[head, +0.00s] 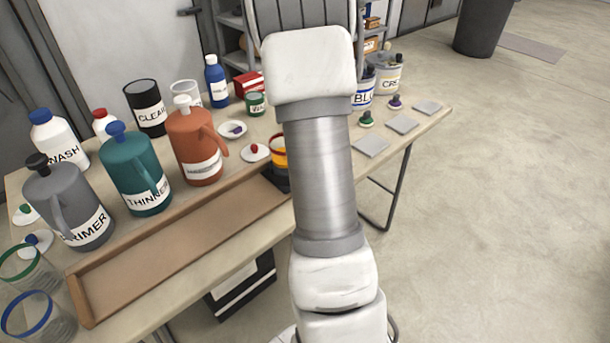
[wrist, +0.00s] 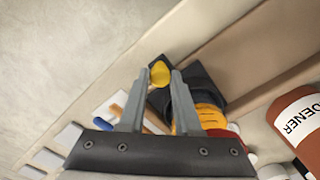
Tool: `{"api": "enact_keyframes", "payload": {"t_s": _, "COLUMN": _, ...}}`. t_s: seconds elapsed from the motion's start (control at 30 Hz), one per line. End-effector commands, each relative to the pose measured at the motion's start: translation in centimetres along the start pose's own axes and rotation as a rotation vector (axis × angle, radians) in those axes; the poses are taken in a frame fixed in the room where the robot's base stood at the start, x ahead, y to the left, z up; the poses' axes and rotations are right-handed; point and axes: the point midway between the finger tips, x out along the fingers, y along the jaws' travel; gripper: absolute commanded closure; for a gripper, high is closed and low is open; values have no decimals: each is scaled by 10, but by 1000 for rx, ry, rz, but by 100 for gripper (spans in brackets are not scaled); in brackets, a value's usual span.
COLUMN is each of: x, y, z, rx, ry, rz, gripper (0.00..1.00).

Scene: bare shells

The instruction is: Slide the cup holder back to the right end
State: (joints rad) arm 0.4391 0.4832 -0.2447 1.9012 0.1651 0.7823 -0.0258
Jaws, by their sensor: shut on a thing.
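The cup holder (wrist: 207,84) is a dark block at one end of the long brown wooden tray (head: 185,243). In the head view the holder (head: 278,181) shows only in part, left of my arm. A yellow cup with a red rim (head: 279,151) stands in or on it; its yellow side (wrist: 210,120) shows behind a finger in the wrist view. A yellow knob (wrist: 159,73) sits beside the dark block. My gripper (wrist: 161,78) has its fingers closed around this knob. In the head view my arm hides the gripper and the tray's right end.
Grey (head: 68,205), teal (head: 137,170) and orange (head: 195,145) jugs stand behind the tray. Clear cups with green and blue rims (head: 30,312) stand at its left end. Grey square pads (head: 371,147) lie on the table at right. The tray's left stretch is empty.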

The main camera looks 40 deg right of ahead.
Motion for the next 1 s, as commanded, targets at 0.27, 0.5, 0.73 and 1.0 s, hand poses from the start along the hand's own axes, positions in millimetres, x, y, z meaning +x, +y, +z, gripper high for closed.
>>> {"api": "enact_keyframes", "payload": {"t_s": 0.27, "x": -2, "y": 5, "z": -4, "rx": 5, "ry": 14, "rz": 6, "gripper": 47}}
{"api": "enact_keyframes", "payload": {"t_s": 0.5, "x": -1, "y": 3, "z": -3, "rx": 3, "ry": 9, "rz": 4, "gripper": 38}}
{"api": "enact_keyframes", "payload": {"t_s": 0.73, "x": -10, "y": 2, "z": -3, "rx": 2, "ry": 9, "rz": 3, "gripper": 38}}
{"api": "enact_keyframes", "payload": {"t_s": 1.0, "x": -68, "y": 2, "z": -3, "rx": 2, "ry": 13, "rz": 2, "gripper": 38}}
